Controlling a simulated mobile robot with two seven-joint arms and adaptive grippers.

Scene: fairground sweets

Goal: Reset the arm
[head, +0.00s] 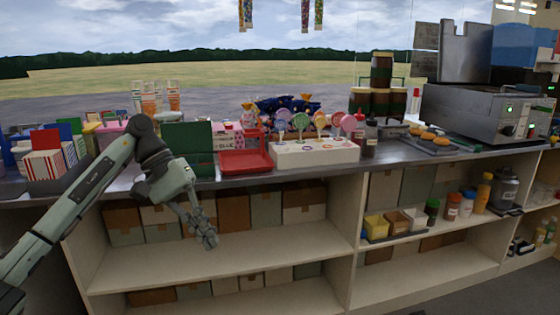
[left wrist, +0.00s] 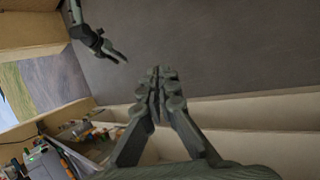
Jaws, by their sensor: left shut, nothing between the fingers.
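My left arm comes in from the left in the head view, bent over the counter's front edge. Its gripper (head: 207,240) hangs in front of the open shelves below the counter, pointing down. In the left wrist view the left gripper's fingers (left wrist: 160,77) are together, shut and empty. My right gripper (left wrist: 118,57) shows small and dark at the upper left of the left wrist view, above the floor; I cannot tell whether it is open. It is not in the head view.
The counter (head: 220,180) carries a red tray (head: 245,162), a white lollipop stand (head: 315,153), striped boxes and a grill (head: 480,110). Shelves below hold several cartons (head: 233,213), bottles and tubs. The lower shelf (head: 220,255) has bare room near its front.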

